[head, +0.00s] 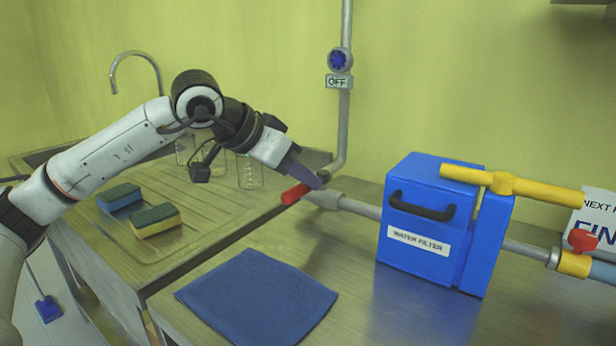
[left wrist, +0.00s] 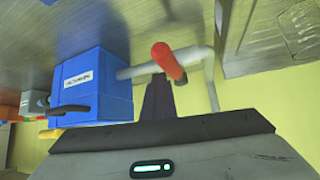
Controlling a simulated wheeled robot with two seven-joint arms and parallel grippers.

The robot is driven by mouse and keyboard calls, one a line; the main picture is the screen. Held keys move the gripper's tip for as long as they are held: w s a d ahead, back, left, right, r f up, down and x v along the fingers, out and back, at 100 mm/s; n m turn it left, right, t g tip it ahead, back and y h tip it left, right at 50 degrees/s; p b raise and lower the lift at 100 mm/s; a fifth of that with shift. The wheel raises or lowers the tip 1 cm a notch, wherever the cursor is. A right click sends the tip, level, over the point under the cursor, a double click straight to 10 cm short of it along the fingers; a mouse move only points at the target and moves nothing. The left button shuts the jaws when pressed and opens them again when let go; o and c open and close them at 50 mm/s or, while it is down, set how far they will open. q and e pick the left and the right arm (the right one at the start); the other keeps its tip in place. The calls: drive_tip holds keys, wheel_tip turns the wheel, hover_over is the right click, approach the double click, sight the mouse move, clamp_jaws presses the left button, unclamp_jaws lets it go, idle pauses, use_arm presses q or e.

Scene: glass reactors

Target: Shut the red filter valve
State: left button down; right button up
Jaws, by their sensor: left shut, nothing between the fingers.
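The red filter valve handle (head: 295,194) is at the left end of the grey pipe, left of the blue water filter box (head: 412,220). My left gripper (head: 318,183) is shut and empty, its fingertips right at the valve beside the red handle. In the left wrist view the red handle (left wrist: 168,62) lies just beyond the tips of the shut fingers (left wrist: 157,90). I cannot tell whether they touch. The blue box (left wrist: 92,82) also shows there. My right gripper is not in view.
A yellow pipe handle (head: 510,185) crosses the box top. A second red valve (head: 582,240) is at the far right. A blue cloth (head: 258,296) lies in front. Sponges (head: 155,220) and glassware (head: 250,172) are on the drainboard at left. A vertical pipe (head: 344,120) rises behind.

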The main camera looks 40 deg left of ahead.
use_arm(q)
drive_tip(key=d+r+p, duration=0.3)
drive_tip(key=d, duration=0.1)
drive_tip(key=a+r, duration=0.5)
drive_tip(key=a, duration=0.3)
drive_tip(key=shift+r, duration=0.25)
drive_tip(key=shift+s, duration=0.1)
